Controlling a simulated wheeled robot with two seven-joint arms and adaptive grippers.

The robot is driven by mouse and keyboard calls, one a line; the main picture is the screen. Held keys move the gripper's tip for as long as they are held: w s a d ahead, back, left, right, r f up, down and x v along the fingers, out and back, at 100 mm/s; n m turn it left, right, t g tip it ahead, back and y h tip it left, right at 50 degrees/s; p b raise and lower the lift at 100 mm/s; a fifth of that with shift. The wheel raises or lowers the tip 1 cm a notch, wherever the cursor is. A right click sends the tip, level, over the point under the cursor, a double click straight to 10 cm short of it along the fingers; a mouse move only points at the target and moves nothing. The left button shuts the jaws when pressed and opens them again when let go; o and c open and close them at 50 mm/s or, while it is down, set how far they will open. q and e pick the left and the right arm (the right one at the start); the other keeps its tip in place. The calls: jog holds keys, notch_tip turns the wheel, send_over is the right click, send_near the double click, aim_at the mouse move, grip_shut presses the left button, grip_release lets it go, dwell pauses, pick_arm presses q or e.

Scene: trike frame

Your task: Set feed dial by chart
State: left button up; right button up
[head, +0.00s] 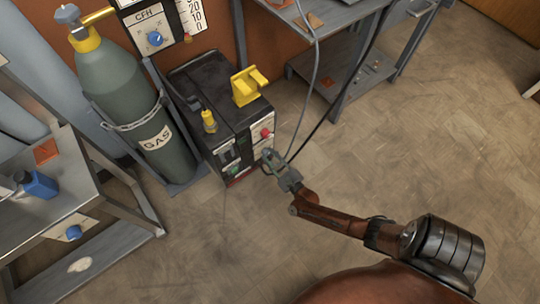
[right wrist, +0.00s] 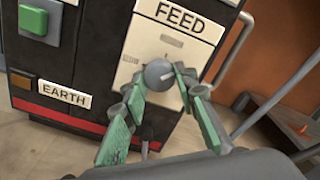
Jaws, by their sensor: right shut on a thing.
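The feed dial (right wrist: 160,74) is a round grey knob with a pale pointer mark. It sits on a cream panel under the FEED label (right wrist: 185,28) on the front of the black welder box (head: 226,112). My right gripper (right wrist: 165,80) has its green fingers on either side of the dial and is shut on it. In the head view the right gripper (head: 270,162) reaches the lower right of the box front and covers the dial. The pointer slants up to the right in the wrist view. No chart is readable in these views. My left gripper is not in view.
A green gas cylinder (head: 135,105) stands left of the box. A CFH panel with a blue knob (head: 154,38) is on the wall behind. A steel table (head: 70,205) stands at the left. Cables hang right of the box. The floor at right is clear.

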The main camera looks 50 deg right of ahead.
jog(key=m, duration=0.2)
jog(key=shift+s+f+m, duration=0.1)
jog(key=shift+m, duration=2.1)
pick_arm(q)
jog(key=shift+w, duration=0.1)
pick_arm(e)
jog(key=shift+m, duration=1.5)
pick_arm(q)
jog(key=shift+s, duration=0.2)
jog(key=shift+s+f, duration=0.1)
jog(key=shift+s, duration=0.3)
